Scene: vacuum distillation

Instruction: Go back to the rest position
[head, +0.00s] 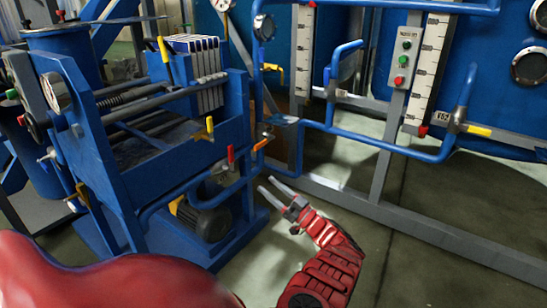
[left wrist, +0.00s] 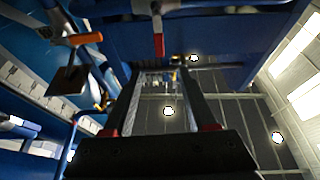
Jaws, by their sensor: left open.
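My left gripper (head: 267,184) is open and empty, with its two grey fingers apart in front of the blue filter press frame (head: 170,160). It is above the floor, to the right of the pump motor (head: 205,218). In the left wrist view the two dark fingers of the left gripper (left wrist: 161,72) stand apart with nothing between them. My red left arm runs along the bottom of the head view. My right gripper is not in view.
A red-handled valve (head: 230,156) and a yellow-handled valve (head: 210,126) stick out from the press. Blue pipes (head: 385,146) and a grey floor-level rail (head: 400,220) stand behind the gripper. A button box (head: 403,57) is farther back. The floor (head: 440,265) at lower right is clear.

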